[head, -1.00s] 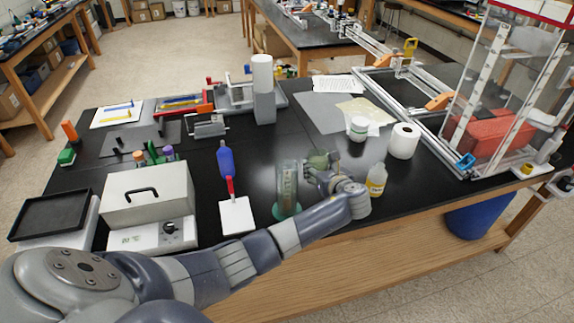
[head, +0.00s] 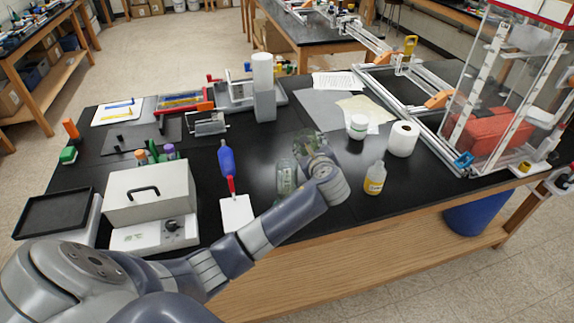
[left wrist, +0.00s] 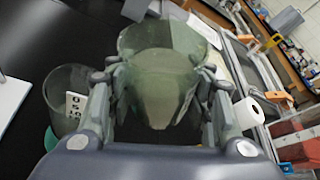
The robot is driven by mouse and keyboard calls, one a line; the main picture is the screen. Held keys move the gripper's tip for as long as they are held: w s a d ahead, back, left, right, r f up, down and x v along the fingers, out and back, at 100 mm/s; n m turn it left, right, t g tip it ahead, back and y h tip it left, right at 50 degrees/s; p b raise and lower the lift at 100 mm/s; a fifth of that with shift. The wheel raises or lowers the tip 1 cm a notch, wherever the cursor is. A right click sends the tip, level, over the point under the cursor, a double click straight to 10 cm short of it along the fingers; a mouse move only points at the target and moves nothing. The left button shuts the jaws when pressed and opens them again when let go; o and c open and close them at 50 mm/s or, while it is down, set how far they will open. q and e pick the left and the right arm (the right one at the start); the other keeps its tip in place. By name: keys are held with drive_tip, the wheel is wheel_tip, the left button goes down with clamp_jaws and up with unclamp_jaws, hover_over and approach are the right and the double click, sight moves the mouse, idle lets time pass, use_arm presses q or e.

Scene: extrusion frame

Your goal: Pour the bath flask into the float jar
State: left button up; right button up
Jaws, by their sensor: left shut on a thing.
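My left gripper (head: 318,163) is shut on a greenish clear glass flask (head: 308,142) and holds it over the black bench. In the left wrist view the flask (left wrist: 162,75) sits between the two fingers, its wide round part facing away from the camera. The float jar (head: 285,180) is a tall clear glass cylinder just left of the gripper in the head view, partly hidden by my arm. In the left wrist view the jar (left wrist: 68,88) stands to the left of the flask, with a dark-marked white label and a green base. My right gripper is not in view.
A yellow-labelled bottle (head: 375,178) stands right of the gripper, with a paper roll (head: 403,139) and a white tub (head: 357,127) behind it. Bare bench surrounds the jar.

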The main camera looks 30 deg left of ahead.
use_arm(q)
drive_tip(key=shift+s+a+r+n+t+h, duration=0.3)
drive_tip(key=shift+s+a+r+n+t, duration=0.2)
drive_tip(key=shift+s+r+n, duration=0.25)
drive_tip(key=shift+w+n, duration=0.1)
drive_tip(key=shift+n, duration=0.15)
drive_tip(key=shift+a+r+n+t, duration=0.1)
drive_tip(key=shift+r+n+t, duration=0.15)
drive_tip(key=shift+n+t, duration=0.15)
drive_tip(key=shift+f+n, duration=0.2)
drive_tip(key=shift+n, duration=0.1)
idle(0.6)
drive_tip(key=shift+f+n+t+b, duration=0.2)
drive_tip(key=shift+n+t+b, duration=0.15)
drive_tip(key=shift+b, duration=0.7)
drive_tip(key=shift+f+n+t+b, duration=0.3)
drive_tip(key=shift+n+b, duration=0.35)
drive_tip(key=shift+b, duration=1.55)
idle(0.4)
drive_tip(key=shift+r+n+t+b, duration=0.4)
drive_tip(key=shift+n+b, duration=0.3)
drive_tip(key=shift+b, duration=1.2)
